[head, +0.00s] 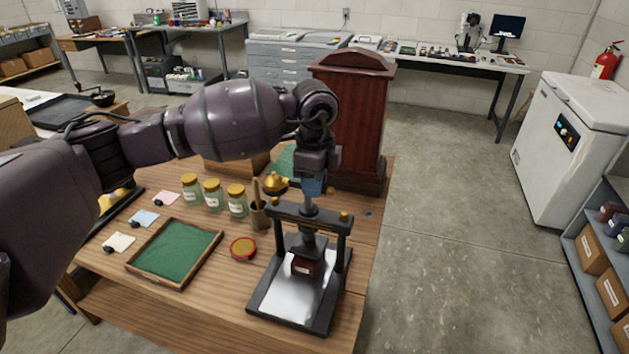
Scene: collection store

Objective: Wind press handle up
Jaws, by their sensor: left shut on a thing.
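The press (298,292) stands near the right front corner of the wooden table, with a black frame, two posts and a pale base plate. A dark red block with a label (306,265) sits under its platen. My left gripper (313,188) points down over the top of the press screw and is shut on the press handle. The handle itself is mostly hidden by the gripper; small brass knobs show around it. My right gripper is not in view.
A green-lined tray (133,262), a round red-rimmed tin (243,248), several yellow-lidded jars (213,194) and a cup with a wooden tool (260,215) stand left of the press. A tall red-brown wooden case (348,120) is close behind. The floor to the right is clear.

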